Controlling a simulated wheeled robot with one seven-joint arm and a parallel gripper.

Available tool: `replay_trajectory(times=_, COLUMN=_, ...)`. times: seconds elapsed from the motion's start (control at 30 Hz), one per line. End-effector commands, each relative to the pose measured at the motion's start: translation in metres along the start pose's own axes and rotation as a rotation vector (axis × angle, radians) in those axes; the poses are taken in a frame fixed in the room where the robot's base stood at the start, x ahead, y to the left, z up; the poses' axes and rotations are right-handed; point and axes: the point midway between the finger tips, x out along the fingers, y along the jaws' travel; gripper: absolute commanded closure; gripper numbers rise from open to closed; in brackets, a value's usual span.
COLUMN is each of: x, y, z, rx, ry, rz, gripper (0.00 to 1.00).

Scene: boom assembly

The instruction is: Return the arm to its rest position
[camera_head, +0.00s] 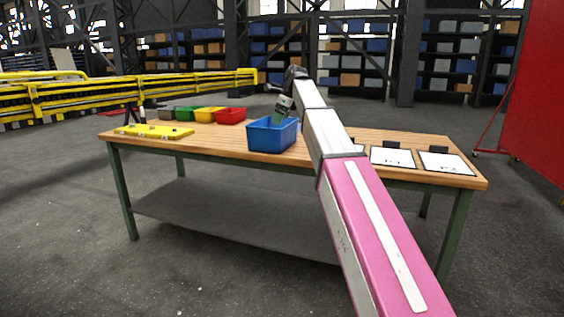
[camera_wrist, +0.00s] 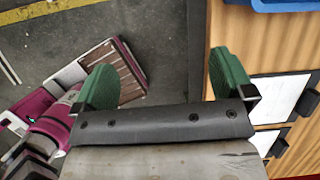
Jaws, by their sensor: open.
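My gripper (camera_head: 281,112) is at the end of my pink and white arm, which reaches out over the wooden table. In the head view its green fingers show in front of or over the blue bin (camera_head: 272,138); I cannot tell which there. In the wrist view my gripper (camera_wrist: 166,78) has its two green fingers wide apart with nothing between them. The floor and the table's edge lie beyond the fingers. The blue bin shows at the top right corner of the wrist view (camera_wrist: 285,5), outside the fingers.
The wooden table (camera_head: 222,141) holds a yellow plate (camera_head: 154,131), a red bin (camera_head: 231,116), a yellow bin (camera_head: 208,114) and a green bin (camera_head: 187,113). White sheets (camera_head: 393,156) with dark clips lie at the right. A yellow railing (camera_head: 130,82) stands behind. The floor in front is clear.

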Motion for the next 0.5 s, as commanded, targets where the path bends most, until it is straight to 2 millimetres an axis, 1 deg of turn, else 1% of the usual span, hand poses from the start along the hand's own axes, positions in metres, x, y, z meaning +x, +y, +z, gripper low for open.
replay_trajectory(times=0.03, x=0.008, y=0.002, z=-0.007, rx=-0.017, ry=0.005, rz=0.0, gripper=0.01)
replay_trajectory(times=0.17, x=0.031, y=0.005, z=-0.026, rx=-0.078, ry=0.017, rz=-0.001, gripper=0.01)
replay_trajectory(times=0.33, x=0.069, y=0.012, z=-0.057, rx=-0.189, ry=0.041, rz=0.001, gripper=0.01)
replay_trajectory(times=0.47, x=0.11, y=0.024, z=-0.095, rx=-0.316, ry=0.067, rz=0.007, gripper=0.01)
replay_trajectory(times=0.5, x=0.125, y=0.029, z=-0.109, rx=-0.365, ry=0.078, rz=0.011, gripper=0.01)
